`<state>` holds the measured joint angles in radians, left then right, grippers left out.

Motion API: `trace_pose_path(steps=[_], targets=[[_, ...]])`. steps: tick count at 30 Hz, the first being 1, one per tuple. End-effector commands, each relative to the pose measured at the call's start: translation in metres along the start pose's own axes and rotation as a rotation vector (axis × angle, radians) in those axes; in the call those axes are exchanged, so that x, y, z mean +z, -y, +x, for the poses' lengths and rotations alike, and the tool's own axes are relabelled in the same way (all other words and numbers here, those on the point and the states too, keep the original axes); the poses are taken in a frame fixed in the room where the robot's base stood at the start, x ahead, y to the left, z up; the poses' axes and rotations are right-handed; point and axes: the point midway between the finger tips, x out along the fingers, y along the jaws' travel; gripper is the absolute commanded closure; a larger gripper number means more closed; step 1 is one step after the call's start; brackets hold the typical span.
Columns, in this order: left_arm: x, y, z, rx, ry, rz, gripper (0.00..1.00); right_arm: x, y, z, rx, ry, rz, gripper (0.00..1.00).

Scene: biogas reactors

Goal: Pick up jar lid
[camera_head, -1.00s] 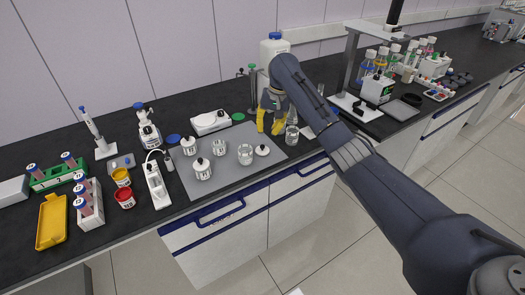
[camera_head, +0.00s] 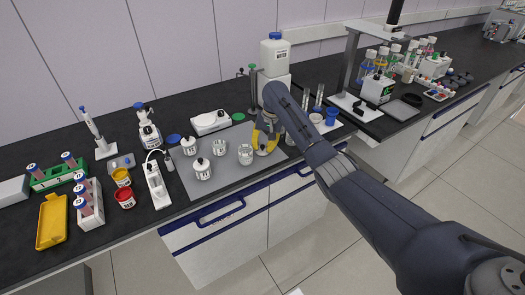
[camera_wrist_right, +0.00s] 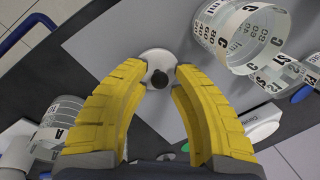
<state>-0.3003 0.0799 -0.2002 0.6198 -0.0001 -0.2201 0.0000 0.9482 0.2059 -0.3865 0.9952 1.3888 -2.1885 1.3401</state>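The jar lid (camera_wrist_right: 158,78), a white disc with a dark knob, lies on the grey mat (camera_head: 225,182) near its right edge. In the head view the lid (camera_head: 262,152) is partly covered by my right gripper (camera_head: 264,147). In the right wrist view the yellow fingers of the right gripper (camera_wrist_right: 158,68) are spread, with the lid between their tips; I cannot tell whether they touch it. An open glass jar labelled C (camera_wrist_right: 238,32) lies close by in that view. A jar labelled A (camera_wrist_right: 62,118) is at its left. My left gripper is not in view.
An open jar (camera_head: 246,155) stands just left of the gripper, with another open jar (camera_head: 220,147) beyond. Two lidded jars (camera_head: 203,170) (camera_head: 190,146) stand further left. A white bottle (camera_head: 275,55) stands behind the arm. The mat's front part is clear.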

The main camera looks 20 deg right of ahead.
Motion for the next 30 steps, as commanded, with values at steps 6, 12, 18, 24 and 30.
trace_pose_path(steps=[6, 12, 18, 24, 30], targets=[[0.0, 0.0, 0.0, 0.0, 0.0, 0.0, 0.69, 0.0, -0.0002, 0.0053, 0.001, 0.0, 0.0, 0.76], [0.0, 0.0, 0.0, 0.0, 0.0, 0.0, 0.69, 0.0, -0.0003, 0.0052, 0.001, 0.0, 0.0, 0.8], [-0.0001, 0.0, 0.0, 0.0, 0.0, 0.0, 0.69, 0.0, -0.0004, 0.0051, 0.001, 0.0, 0.0, 1.0], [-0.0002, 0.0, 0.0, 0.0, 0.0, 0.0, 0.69, 0.0, -0.0004, 0.005, 0.001, 0.0, 0.0, 1.0], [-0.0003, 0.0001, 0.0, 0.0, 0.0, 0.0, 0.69, -0.0001, -0.0004, 0.0049, 0.001, 0.0, 0.0, 1.0]])
